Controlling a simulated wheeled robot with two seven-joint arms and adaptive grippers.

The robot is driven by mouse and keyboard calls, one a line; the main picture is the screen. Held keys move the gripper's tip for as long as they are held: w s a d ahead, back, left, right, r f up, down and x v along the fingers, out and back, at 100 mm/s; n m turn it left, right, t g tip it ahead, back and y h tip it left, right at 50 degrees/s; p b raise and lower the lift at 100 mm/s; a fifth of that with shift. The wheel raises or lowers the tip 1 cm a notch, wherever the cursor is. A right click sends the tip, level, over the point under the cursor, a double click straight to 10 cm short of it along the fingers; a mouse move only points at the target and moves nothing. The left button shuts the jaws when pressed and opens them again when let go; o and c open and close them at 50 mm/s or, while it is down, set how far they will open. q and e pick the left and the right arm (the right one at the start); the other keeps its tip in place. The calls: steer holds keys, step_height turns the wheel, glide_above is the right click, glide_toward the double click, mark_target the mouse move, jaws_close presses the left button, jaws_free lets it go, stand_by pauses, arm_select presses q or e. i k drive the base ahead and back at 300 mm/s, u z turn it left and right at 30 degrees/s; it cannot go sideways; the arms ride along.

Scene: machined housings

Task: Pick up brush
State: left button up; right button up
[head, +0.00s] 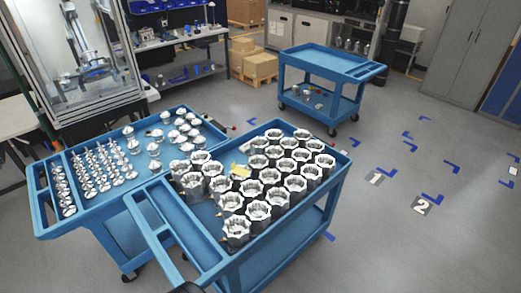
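I cannot make out a brush for certain. Small dark and red items lie near the right end of the left blue cart (89,210), also too small to name. Neither of my grippers can be made out. A small dark shape shows at the bottom edge, cut off by the frame.
The left cart holds rows of small metal parts (100,170) and larger rounded parts (180,130). A third blue cart (327,63) stands behind with an empty top. Cardboard boxes (260,66) and a workbench are at the back.

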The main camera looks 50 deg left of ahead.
mark_target(248, 146)
steer(key=u, duration=0.05)
steer(key=i, duration=3.55)
steer(key=u, duration=0.45)
steer(key=i, duration=1.75)
steer(key=u, duration=0.4)
